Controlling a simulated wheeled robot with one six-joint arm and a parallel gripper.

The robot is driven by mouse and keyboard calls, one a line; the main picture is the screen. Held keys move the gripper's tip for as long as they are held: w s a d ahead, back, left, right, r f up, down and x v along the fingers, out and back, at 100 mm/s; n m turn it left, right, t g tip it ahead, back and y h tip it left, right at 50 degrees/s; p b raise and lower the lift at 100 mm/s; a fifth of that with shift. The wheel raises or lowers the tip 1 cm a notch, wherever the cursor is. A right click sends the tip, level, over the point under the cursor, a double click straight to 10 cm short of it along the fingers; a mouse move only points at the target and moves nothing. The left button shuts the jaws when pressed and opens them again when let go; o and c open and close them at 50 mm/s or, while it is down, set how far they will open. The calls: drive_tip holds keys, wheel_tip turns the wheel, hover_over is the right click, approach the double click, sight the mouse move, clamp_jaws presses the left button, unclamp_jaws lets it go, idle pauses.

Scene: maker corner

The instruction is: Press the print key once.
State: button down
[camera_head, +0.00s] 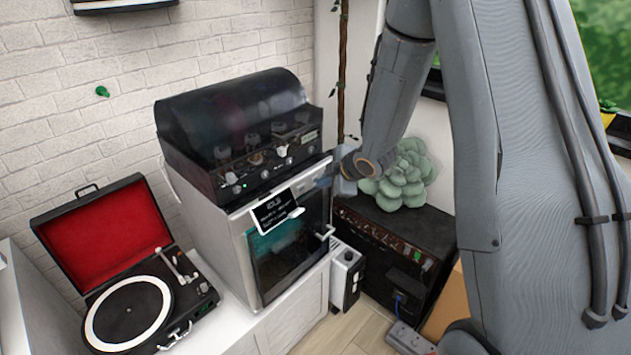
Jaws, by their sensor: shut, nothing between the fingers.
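A white boxy machine (240,232) with a dark glass door (290,252) stands on a white cabinet; it looks like the printer. A small tilted black panel (272,211) with white lettering sits at its upper front, with a white piece along the panel's lower right edge. The lettering is too small to read, and I cannot tell which part is the print key. My gripper (334,184) is shut and empty, close to the machine's upper right front, right of the panel. It appears apart from the panel; I cannot tell whether it touches the machine.
A black hooded unit with knobs (245,125) sits on top of the machine. An open red-lined record player (120,265) is at left. A black amplifier (395,245) bearing a green succulent-shaped object (404,178) stands at right, with a small white box (346,275) between.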

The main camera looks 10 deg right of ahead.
drive_tip(key=shift+w+a, duration=0.1)
idle(0.4)
drive_tip(key=shift+s+d, duration=0.35)
drive_tip(key=shift+s, duration=0.15)
drive_tip(key=s+d, duration=0.3)
drive_tip(key=s, duration=0.2)
drive_tip(key=shift+d+p, duration=0.3)
drive_tip(key=shift+p, duration=0.1)
drive_tip(key=shift+w, duration=0.1)
idle(0.3)
